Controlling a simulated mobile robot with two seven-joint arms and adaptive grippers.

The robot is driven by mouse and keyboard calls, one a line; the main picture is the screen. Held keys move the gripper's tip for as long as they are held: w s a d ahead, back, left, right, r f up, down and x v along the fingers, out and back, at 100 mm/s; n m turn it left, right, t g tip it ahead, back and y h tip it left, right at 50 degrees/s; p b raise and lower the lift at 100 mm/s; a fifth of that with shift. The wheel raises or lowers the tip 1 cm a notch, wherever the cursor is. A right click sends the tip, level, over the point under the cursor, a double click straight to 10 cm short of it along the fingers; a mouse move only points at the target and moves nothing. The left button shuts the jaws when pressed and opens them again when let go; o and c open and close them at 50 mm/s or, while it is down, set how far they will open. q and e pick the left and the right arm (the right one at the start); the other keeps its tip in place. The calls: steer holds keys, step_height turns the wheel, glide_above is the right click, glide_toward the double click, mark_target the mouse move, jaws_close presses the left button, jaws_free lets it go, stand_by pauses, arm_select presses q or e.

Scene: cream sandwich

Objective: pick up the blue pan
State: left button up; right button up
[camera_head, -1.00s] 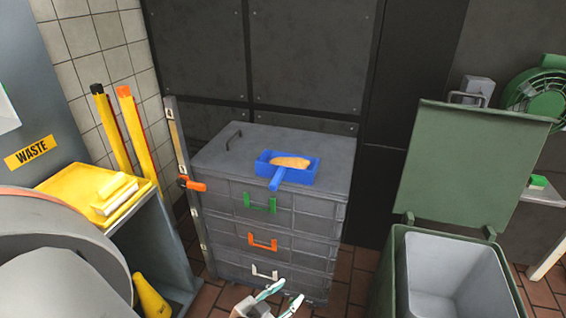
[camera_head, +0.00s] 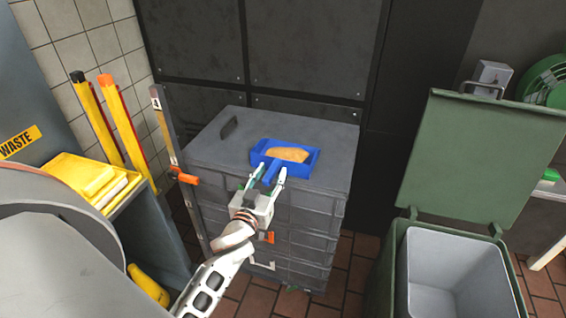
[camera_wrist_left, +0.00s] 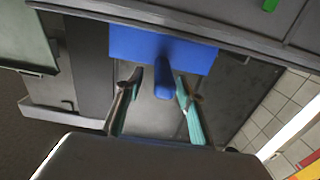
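The blue pan (camera_head: 312,160) lies on top of the grey drawer cabinet (camera_head: 215,150), with a tan, bread-like piece (camera_head: 288,155) in it. Its handle points toward me. My left gripper (camera_head: 268,178) is open at the handle, with one finger on each side of it. In the left wrist view the pan (camera_wrist_left: 135,42) shows as a blue plate, and its handle (camera_wrist_left: 165,75) reaches down between the two spread fingers (camera_wrist_left: 160,88). I see gaps between the handle and both fingers there. My right gripper is not in view.
A green bin (camera_head: 385,265) with its lid (camera_head: 475,160) raised stands at the right. A yellow tray (camera_head: 75,165) on a grey stand and yellow poles (camera_head: 125,125) are at the left. A dark wall rises behind the cabinet.

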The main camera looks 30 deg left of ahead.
mark_target(280, 160)
arm_select(q)
steer(key=shift+f+x, duration=0.15)
steer(key=shift+x, duration=0.85)
steer(key=shift+f+x, duration=0.15)
steer(key=shift+x, duration=0.8)
steer(key=shift+d, duration=0.2)
jaws_close()
steer(key=shift+r, duration=0.15)
